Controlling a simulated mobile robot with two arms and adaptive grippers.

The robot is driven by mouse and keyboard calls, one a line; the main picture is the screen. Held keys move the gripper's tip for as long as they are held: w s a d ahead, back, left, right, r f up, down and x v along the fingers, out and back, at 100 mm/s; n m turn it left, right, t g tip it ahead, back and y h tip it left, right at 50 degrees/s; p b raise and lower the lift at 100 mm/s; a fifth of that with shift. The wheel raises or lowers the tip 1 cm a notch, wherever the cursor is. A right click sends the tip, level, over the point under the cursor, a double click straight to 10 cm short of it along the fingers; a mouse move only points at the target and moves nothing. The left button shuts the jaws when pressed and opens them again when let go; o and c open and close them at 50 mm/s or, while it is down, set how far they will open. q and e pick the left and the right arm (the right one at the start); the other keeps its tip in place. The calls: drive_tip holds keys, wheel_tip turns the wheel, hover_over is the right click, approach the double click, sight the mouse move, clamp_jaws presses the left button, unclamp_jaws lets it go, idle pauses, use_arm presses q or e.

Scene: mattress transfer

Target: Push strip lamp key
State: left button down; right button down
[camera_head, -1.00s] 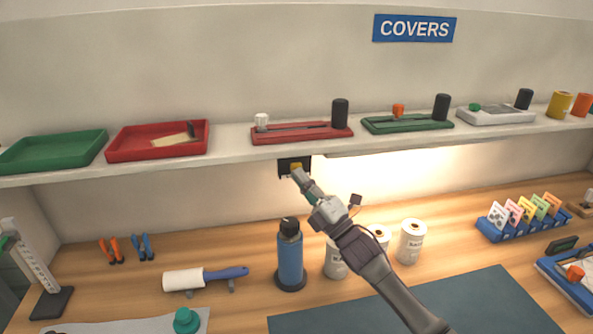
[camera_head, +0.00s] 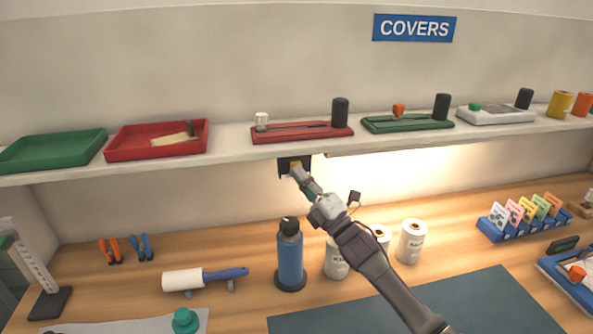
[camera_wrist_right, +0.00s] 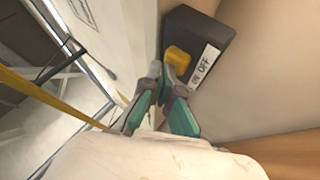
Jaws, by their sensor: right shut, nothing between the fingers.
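The strip lamp switch box (camera_head: 285,168) is black and sits under the shelf at the left end of the lit strip. In the right wrist view the box (camera_wrist_right: 211,43) carries a yellow key (camera_wrist_right: 179,60) and a white label reading ON OFF. My right gripper (camera_head: 297,170) reaches up to the box from below. In the right wrist view its shut, empty teal-and-grey fingers (camera_wrist_right: 163,76) are at the key; whether they touch it, I cannot tell. The fingers partly hide the key in the head view. My left gripper is not in view.
The shelf (camera_head: 230,140) above holds trays and fixtures. The wall below it is brightly lit right of the box.

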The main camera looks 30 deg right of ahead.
drive_tip(key=shift+w+d, duration=0.1)
drive_tip(key=shift+w, duration=0.15)
drive_tip(key=shift+s, duration=0.1)
idle(0.4)
drive_tip(key=shift+s, duration=0.55)
drive_tip(key=s+a+p, duration=0.1)
drive_tip(key=s+p, duration=0.1)
drive_tip(key=s, duration=0.3)
drive_tip(key=shift+s+a, duration=0.4)
drive_tip(key=shift+f, duration=0.1)
